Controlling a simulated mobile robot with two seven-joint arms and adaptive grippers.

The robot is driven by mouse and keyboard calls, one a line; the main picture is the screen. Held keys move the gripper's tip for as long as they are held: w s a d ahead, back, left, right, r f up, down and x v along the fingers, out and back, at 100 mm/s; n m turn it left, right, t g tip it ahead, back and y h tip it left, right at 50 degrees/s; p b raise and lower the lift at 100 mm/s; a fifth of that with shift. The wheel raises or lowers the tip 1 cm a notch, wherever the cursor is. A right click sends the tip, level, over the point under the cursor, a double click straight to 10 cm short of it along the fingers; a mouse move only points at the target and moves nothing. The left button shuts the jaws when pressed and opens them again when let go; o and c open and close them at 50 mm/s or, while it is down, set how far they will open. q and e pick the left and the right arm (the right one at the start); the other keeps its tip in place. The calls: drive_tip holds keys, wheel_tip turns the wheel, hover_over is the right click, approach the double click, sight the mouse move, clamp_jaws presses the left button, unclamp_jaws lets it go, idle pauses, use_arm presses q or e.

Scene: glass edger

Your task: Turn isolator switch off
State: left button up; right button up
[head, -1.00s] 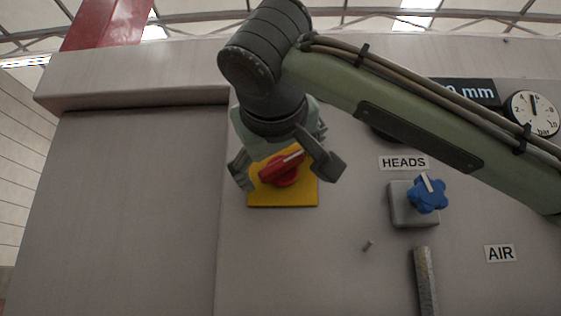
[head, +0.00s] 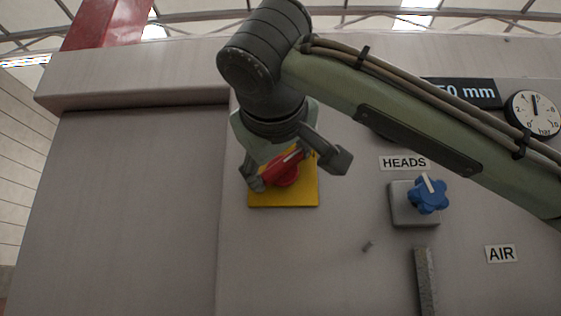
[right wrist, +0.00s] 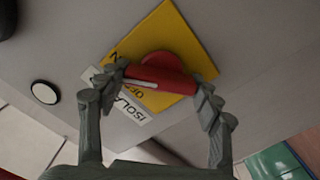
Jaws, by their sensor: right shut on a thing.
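The isolator switch is a red rotary handle (head: 284,168) with a white line, on a yellow plate (head: 290,199) on the machine's grey front. In the head view its line slants up to the right. My right gripper (head: 298,170) is at the switch and shut on the red handle, a finger at each end. The right wrist view shows the handle (right wrist: 160,76) between the fingertips (right wrist: 163,82), with the yellow plate (right wrist: 184,32) behind and an "ISOLATOR" label (right wrist: 133,107) partly hidden. My left gripper is not in view.
Right of the switch are a blue knob (head: 428,194) under the "HEADS" label (head: 404,162), a pressure gauge (head: 533,113) and the "AIR" label (head: 501,254). A small peg (head: 367,246) and a grey bar (head: 426,282) stick out below. The panel at left is bare.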

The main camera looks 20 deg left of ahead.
drive_tip(key=n, duration=0.2)
drive_tip(key=shift+n, duration=0.4)
drive_tip(key=n+p, duration=0.2)
drive_tip(key=n, duration=0.4)
drive_tip(key=shift+f, duration=0.1)
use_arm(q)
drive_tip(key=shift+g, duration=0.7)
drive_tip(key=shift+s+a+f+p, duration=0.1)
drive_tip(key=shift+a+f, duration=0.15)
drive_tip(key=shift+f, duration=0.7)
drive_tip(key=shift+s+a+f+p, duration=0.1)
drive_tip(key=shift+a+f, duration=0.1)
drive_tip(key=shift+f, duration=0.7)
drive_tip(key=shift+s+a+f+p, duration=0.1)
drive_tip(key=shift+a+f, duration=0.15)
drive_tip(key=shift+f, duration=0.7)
use_arm(e)
drive_tip(key=shift+n, duration=0.9)
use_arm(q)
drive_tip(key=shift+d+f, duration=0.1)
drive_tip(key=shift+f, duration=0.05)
use_arm(e)
drive_tip(key=shift+f, duration=0.1)
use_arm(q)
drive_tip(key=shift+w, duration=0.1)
